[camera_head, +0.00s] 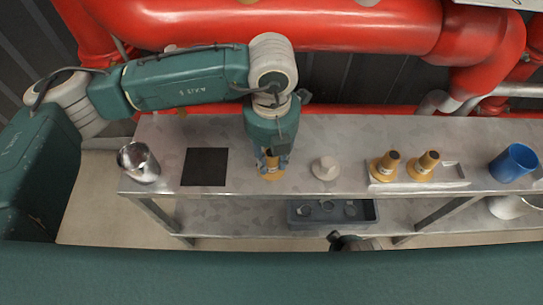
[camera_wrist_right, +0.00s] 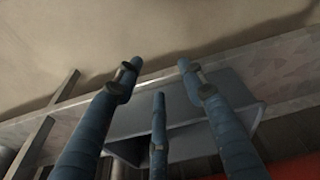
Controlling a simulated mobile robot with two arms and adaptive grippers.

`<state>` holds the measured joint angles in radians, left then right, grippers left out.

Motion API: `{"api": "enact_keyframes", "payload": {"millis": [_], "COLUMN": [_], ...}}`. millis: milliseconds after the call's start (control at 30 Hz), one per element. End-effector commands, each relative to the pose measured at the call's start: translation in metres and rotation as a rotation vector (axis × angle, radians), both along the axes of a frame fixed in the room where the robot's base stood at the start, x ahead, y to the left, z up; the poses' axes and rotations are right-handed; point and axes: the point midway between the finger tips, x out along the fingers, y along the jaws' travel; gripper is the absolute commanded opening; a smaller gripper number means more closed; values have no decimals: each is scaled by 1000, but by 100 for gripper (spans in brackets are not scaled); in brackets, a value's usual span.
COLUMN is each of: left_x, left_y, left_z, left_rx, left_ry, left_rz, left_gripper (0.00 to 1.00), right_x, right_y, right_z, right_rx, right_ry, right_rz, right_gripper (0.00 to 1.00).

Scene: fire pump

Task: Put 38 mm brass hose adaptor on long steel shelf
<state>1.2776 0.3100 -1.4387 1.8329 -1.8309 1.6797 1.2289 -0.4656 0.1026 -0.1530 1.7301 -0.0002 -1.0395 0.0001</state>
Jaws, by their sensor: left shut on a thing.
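My left gripper (camera_head: 270,157) is pointing down over the long steel shelf (camera_head: 225,125) and is shut on a brass hose adaptor (camera_head: 272,174). The adaptor is upright at the shelf top, left of a pale grey knob-like piece; I cannot tell whether its base touches the surface. The gripper hides its upper part. Two similar brass adaptors (camera_head: 385,165) (camera_head: 423,165) stand in a shallow light tray (camera_head: 452,173) on the right. My right gripper (camera_wrist_right: 157,72) has its fingers spread, with nothing between them, in the right wrist view.
A black square mat (camera_head: 205,167) and a steel cup (camera_head: 138,162) are on the left of the shelf top. The pale grey piece (camera_head: 325,168) and a blue cup (camera_head: 513,163) stand to the right. A grey bin (camera_head: 367,211) sits on the lower level. Red pipes (camera_head: 370,25) run behind.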

Motion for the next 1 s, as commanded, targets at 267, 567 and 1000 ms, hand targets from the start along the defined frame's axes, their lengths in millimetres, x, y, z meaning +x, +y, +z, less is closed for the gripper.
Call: {"api": "enact_keyframes", "payload": {"millis": [267, 567, 1000], "left_x": [0, 0, 1], "left_y": [0, 0, -1], "left_z": [0, 2, 86], "left_rx": [0, 0, -1], "left_ry": [0, 0, -5], "left_rz": [-1, -1, -1], "left_gripper": [48, 48, 48], "right_x": [4, 3, -12], "right_y": [1, 0, -3], "right_z": [8, 8, -25], "right_rx": [3, 1, -3], "right_ry": [-13, -12, 12], "right_rz": [-1, -1, 3], "right_gripper": [40, 40, 40]}}
